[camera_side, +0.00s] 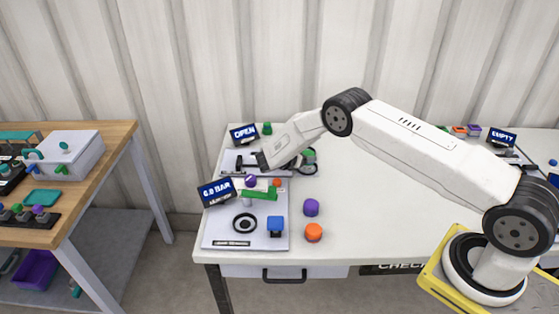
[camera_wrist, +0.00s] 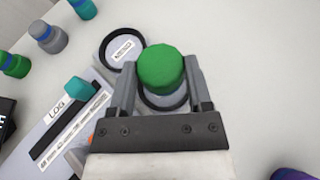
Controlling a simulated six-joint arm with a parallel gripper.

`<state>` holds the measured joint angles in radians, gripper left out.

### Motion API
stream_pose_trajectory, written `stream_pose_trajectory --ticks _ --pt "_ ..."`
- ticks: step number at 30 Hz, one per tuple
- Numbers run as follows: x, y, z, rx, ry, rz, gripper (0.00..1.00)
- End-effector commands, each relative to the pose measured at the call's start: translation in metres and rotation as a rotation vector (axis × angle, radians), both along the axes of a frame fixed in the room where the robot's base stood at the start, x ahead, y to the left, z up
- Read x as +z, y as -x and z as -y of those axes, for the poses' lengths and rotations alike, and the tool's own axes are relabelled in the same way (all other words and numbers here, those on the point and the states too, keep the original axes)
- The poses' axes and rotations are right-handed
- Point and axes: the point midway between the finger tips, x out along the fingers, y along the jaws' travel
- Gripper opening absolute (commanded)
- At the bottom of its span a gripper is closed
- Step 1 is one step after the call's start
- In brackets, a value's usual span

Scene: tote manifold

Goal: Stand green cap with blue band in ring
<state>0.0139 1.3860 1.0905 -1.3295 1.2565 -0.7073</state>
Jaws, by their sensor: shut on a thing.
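A green cap (camera_wrist: 161,68) sits between the two fingers of my gripper (camera_wrist: 160,90) in the wrist view, top facing the camera. The fingers are shut on its sides. Its lower side is hidden, so I cannot see a blue band. A black ring (camera_wrist: 168,103) shows partly beneath the cap. I cannot tell whether the cap is inside it or above it. A second black ring (camera_wrist: 108,52) lies around a small label just to the left. In the side view a green cap (camera_side: 309,153) shows beside my arm's end, with a dark ring under it.
A teal piece (camera_wrist: 78,88) lies by a LOG plate at left. Grey (camera_wrist: 47,37) and green (camera_wrist: 15,65) blue-banded pieces stand farther left. In the side view, purple (camera_side: 311,207) and orange (camera_side: 314,232) pieces stand on the white table. Table to their right is clear.

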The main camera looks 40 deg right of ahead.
Motion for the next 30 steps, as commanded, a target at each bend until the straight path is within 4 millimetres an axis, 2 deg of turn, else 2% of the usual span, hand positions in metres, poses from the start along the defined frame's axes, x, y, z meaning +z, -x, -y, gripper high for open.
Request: stream_pose_trajectory --ticks 12,28,29,30 --pt "-0.021 0.0 0.0 0.0 0.0 0.0 0.06" --pt "-0.026 0.0 0.0 0.001 0.0 0.001 0.06" --pt "-0.026 0.0 0.0 0.001 0.0 0.001 0.73" --pt "-0.026 0.0 0.0 0.001 0.0 0.001 0.86"
